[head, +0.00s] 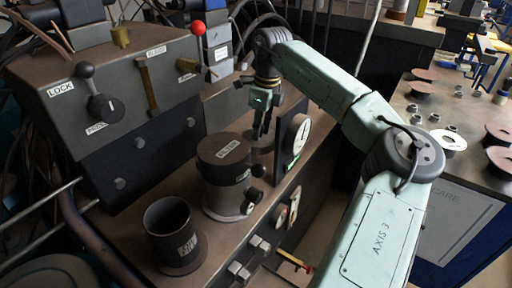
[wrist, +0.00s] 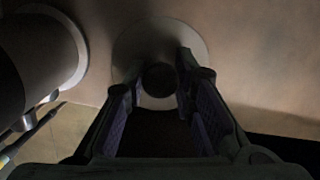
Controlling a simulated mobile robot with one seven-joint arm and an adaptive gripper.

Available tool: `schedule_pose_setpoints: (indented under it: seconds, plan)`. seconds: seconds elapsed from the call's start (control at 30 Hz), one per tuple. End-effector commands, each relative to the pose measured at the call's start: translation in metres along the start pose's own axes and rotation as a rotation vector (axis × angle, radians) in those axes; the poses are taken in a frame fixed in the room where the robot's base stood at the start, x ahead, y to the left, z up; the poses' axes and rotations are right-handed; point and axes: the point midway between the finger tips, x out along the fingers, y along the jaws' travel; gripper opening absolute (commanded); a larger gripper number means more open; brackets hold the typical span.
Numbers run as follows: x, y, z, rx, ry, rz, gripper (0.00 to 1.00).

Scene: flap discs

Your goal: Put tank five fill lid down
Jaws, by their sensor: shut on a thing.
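My gripper (head: 262,133) points down over the bench behind the dark canister. In the wrist view its two fingers (wrist: 160,88) are shut on the dark round knob (wrist: 160,79) of a round grey lid (wrist: 134,48). In the head view the lid (head: 252,141) shows as a flat disc low at the bench top, partly hidden by the fingers and canister. I cannot tell whether it touches the bench. The dark canister (head: 224,180) stands in front with a labelled round top; a large dark cylinder (wrist: 35,60) shows at left in the wrist view.
An open dark cup (head: 170,235) stands at the front of the bench. A dial gauge (head: 297,138) stands close right of my gripper. A control box (head: 120,90) with levers and a red knob (head: 198,28) is behind left. A table (head: 440,105) with discs is at right.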

Motion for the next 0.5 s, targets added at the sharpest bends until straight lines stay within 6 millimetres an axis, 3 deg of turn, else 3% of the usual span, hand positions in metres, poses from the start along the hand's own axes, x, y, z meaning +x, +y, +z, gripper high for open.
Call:
schedule_pose_setpoints:
  seconds: [0.5]
  plan:
    - [0.053,0.000,-0.006,0.000,0.000,-0.001,0.00]
